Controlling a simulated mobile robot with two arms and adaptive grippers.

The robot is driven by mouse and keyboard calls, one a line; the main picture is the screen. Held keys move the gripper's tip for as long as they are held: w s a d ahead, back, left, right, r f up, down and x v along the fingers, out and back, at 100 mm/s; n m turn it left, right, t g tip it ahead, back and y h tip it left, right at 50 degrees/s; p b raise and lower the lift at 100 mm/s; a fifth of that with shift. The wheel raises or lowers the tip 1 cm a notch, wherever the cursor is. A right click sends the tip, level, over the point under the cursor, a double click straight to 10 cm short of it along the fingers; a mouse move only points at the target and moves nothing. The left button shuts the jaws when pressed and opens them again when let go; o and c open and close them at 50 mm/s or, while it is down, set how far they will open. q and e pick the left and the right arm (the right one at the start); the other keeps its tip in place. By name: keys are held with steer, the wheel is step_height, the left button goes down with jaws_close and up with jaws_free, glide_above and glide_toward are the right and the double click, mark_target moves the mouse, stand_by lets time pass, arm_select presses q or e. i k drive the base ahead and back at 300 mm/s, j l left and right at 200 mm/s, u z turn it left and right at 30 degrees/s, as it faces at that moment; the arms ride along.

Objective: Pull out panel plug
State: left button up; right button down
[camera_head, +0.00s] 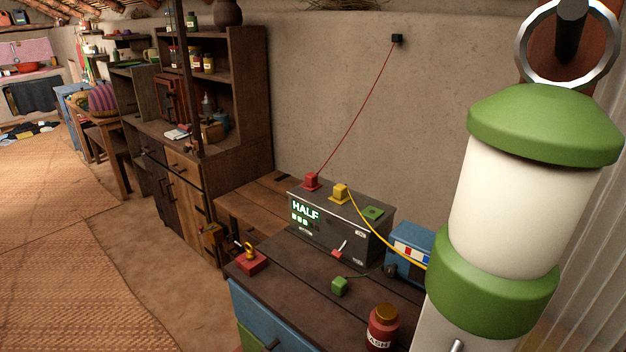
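A dark metal box (340,232) with a lit "HALF" display (306,211) stands on the dark wooden bench top. A red plug (311,181) sits on its top left, with a red wire running up to a black fitting (397,38) on the wall. A yellow plug (340,194) sits on its top middle, with a yellow wire running to the right. A green socket (373,213) on its top right has no plug in it. A green plug (340,286) lies on the bench in front of the box. Neither gripper is in view.
A red padlock-like item (251,260), a red jar (382,328) and a blue box (411,252) stand on the bench. A large green-and-white cylinder hides the right side; I cannot tell whether it is mine. A wooden cabinet (180,150) stands left. Matted floor (60,240) is clear.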

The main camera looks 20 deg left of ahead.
mark_target(310, 178)
steer(key=i+j+z, duration=0.1)
steer(key=j+z, duration=0.2)
steer(key=j, duration=0.7)
steer(key=j+z, duration=0.3)
steer(key=j, duration=0.7)
